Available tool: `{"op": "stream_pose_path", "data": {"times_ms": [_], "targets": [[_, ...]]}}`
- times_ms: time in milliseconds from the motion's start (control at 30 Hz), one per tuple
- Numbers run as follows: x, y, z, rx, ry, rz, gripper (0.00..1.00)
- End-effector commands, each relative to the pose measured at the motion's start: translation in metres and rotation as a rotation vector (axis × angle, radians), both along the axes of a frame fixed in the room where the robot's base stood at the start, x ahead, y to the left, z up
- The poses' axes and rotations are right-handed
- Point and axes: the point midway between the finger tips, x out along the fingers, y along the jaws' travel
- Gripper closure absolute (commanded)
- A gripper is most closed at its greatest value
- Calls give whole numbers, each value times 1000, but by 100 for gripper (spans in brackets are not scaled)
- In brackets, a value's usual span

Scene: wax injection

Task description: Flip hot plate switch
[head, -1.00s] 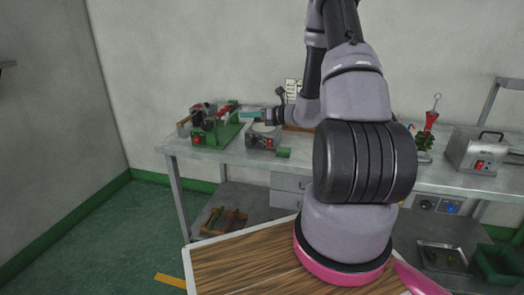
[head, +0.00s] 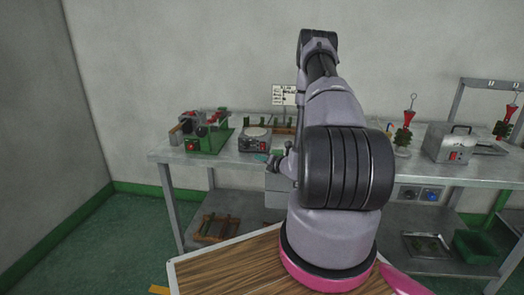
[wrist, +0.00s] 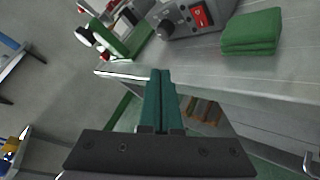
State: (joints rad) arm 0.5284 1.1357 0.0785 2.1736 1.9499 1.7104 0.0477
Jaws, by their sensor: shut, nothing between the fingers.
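The hot plate (head: 254,133) is a grey box with a round pale top, standing on the metal bench. In the wrist view its front (wrist: 185,17) shows a red switch (wrist: 200,17) and a dark knob (wrist: 166,27); its top is out of that view. The red switch also shows small in the head view (head: 262,146). My gripper (wrist: 160,74) has its two teal fingers together with nothing between them. In the head view my gripper (head: 264,158) is small, near the bench's front edge, below and in front of the hot plate. The fingers are apart from the switch.
A folded green cloth or pad (wrist: 251,32) lies right of the hot plate. A green hand-operated machine (head: 207,137) stands to its left. A grey box with a red switch (head: 448,143) is farther right. The bench edge (wrist: 130,72) lies near my fingertips; drawers and a shelf are below.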

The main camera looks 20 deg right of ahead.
Motion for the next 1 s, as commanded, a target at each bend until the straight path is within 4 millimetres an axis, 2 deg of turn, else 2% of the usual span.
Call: {"op": "stream_pose_path", "data": {"times_ms": [167,700,1000], "targets": [[8,-5,-1,-2,-1,1,100],[64,-43,-9,-1,-2,2,100],[72,-49,-10,0,-1,1,100]]}}
